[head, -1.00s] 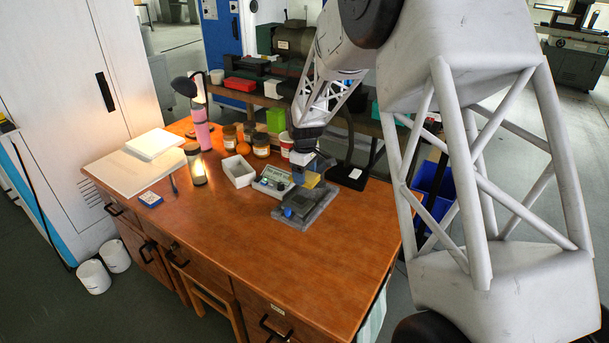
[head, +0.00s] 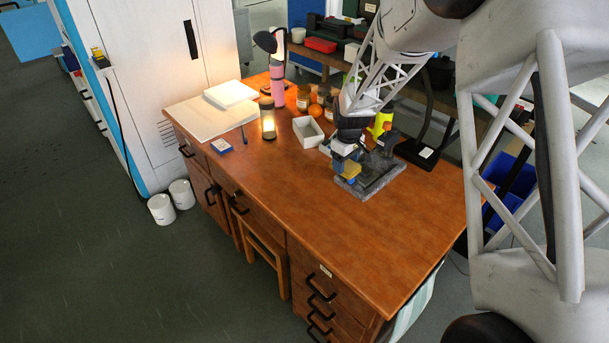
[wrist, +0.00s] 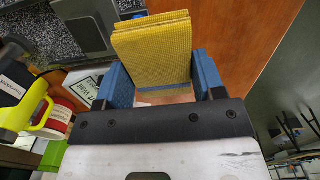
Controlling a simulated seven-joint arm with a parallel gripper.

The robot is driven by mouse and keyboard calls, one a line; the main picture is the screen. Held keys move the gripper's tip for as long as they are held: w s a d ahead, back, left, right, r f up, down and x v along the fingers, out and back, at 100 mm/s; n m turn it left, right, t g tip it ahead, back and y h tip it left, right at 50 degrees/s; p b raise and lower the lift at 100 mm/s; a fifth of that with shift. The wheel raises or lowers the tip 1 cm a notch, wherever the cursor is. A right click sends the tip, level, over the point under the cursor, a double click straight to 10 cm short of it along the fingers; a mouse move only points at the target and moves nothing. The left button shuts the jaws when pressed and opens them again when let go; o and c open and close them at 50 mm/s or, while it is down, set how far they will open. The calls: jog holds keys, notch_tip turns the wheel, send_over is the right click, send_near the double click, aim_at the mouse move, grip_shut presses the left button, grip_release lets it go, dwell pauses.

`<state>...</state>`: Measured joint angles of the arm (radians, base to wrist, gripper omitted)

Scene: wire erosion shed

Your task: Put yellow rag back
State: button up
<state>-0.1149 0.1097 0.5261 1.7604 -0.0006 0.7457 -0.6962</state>
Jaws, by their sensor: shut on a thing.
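The yellow rag (head: 352,170) is a folded, coarse-woven cloth. It hangs from my gripper (head: 346,155) over the left part of a grey stone plate (head: 378,186) on the wooden desk. In the wrist view the rag (wrist: 152,52) sits between the two blue fingers of my gripper (wrist: 163,85), which is shut on it. The rag sticks out past the fingertips. I cannot tell whether it touches the plate. My gripper partly hides the plate and the small device behind it.
A yellow-green item (head: 380,125) is behind my gripper. The front of the desk (head: 330,215) is clear.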

jog(key=s+a+f, duration=0.1)
jog(key=s+a, duration=0.1)
jog(key=a, duration=0.1)
jog(key=s+a+f, duration=0.2)
jog(key=a, duration=0.1)
jog(key=s+a+f, duration=0.2)
jog(key=a, duration=0.1)
jog(key=shift+s+a+f, duration=0.2)
jog(key=shift+s+a, duration=0.15)
jog(key=shift+w, duration=0.1)
send_over(303, 175)
jog(key=shift+w+f, duration=0.15)
jog(key=shift+f, duration=0.6)
jog(key=shift+f, duration=1.75)
jog(key=shift+f, duration=0.1)
jog(key=o, duration=0.8)
jog(key=shift+o, duration=0.2)
